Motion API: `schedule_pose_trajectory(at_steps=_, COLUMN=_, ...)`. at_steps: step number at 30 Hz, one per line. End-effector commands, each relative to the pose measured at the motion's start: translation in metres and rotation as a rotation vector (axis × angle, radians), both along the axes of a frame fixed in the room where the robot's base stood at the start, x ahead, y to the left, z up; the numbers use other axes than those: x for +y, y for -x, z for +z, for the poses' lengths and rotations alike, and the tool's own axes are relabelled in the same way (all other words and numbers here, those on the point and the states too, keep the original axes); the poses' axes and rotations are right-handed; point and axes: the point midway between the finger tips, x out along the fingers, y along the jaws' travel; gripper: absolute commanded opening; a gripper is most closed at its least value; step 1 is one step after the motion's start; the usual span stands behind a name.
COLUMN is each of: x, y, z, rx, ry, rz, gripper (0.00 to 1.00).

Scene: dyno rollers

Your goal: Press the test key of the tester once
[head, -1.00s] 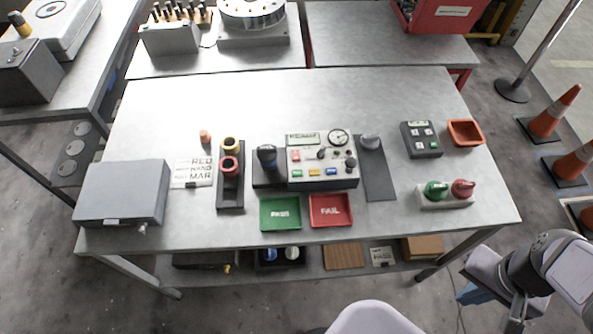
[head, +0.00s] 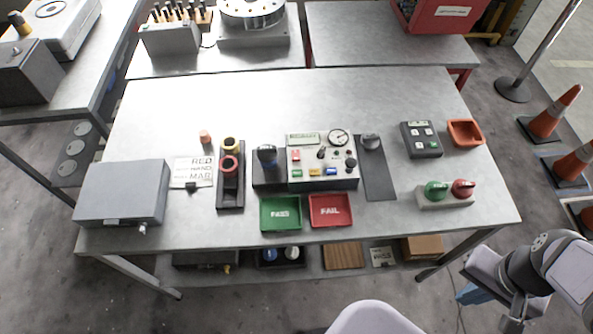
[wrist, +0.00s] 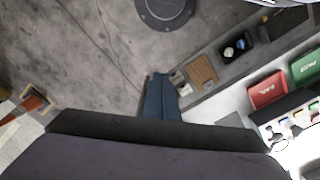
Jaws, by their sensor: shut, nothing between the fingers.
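The tester (head: 322,161) is a grey-white box at the middle of the table, with a round gauge, a small display, knobs and several coloured keys on its panel. A blue key (head: 331,171), a yellow key (head: 314,172) and a red key (head: 296,156) show; their labels are too small to read, so I cannot tell which is the test key. My gripper (head: 477,291) is in front of the table's right corner, well away from the tester. In the wrist view its blue fingers (wrist: 160,99) are together and empty. Part of the tester's panel shows there at the lower right.
Green (head: 281,214) and red (head: 331,211) trays lie before the tester. A block with green and red knobs (head: 445,196) and a dark keypad (head: 421,139) stand to its right. A grey case (head: 122,192) is at left. Bare tabletop lies at the back.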

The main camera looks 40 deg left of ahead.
Motion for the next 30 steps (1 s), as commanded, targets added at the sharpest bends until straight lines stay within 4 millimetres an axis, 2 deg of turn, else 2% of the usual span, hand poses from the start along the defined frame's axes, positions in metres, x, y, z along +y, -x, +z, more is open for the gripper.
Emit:
schedule_pose_trajectory(at_steps=8, x=0.001, y=0.0, z=0.0, rx=0.0, ry=0.0, rz=0.003, gripper=0.0)
schedule_pose_trajectory(at_steps=14, x=0.012, y=0.0, z=-0.001, rx=0.0, ry=0.0, rz=0.056, gripper=0.0)
schedule_pose_trajectory(at_steps=20, x=0.043, y=0.009, z=-0.01, rx=0.029, ry=0.003, rz=0.203, gripper=0.0)
schedule_pose_trajectory(at_steps=30, x=0.108, y=0.053, z=-0.041, rx=0.15, ry=0.044, rz=0.571, gripper=0.0)
